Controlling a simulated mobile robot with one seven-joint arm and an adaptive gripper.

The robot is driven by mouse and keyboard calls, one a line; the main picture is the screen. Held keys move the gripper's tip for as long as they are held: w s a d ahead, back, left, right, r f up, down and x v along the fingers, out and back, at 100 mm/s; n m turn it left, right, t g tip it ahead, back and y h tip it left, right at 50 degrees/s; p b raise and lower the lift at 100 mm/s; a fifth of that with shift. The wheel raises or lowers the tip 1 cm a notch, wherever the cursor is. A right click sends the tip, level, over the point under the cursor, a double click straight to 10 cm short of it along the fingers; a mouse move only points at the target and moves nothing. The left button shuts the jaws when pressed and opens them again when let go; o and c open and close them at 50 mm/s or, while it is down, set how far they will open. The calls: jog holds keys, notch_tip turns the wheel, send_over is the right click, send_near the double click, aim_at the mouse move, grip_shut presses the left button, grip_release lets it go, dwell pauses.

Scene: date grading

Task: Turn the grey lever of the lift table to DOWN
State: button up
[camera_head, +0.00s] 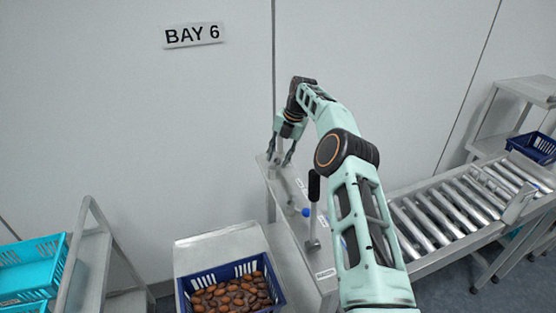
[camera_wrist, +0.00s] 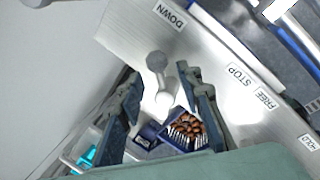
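The lift table's control panel (camera_head: 284,188) is a pale metal top; its DOWN label (camera_wrist: 170,15) and STOP label (camera_wrist: 240,75) show in the wrist view. The grey lever (camera_wrist: 157,63) has a rounded grey end and a paler round end (camera_wrist: 163,99). In the wrist view it lies between the two fingers of my gripper (camera_wrist: 160,72), with gaps on both sides. My gripper (camera_head: 279,161) is open, pointing down over the panel's far end in the head view. Which label the lever points to, I cannot tell.
A black-handled lever (camera_head: 314,188) and a blue knob (camera_head: 305,212) stand on the panel nearer the camera. A blue crate of dates (camera_head: 188,298) sits left of it. A roller conveyor (camera_head: 440,215) lies right; a turquoise crate (camera_head: 35,270) stands far left.

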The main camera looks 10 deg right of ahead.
jog(key=v, duration=1.1)
jog(key=shift+f, duration=0.1)
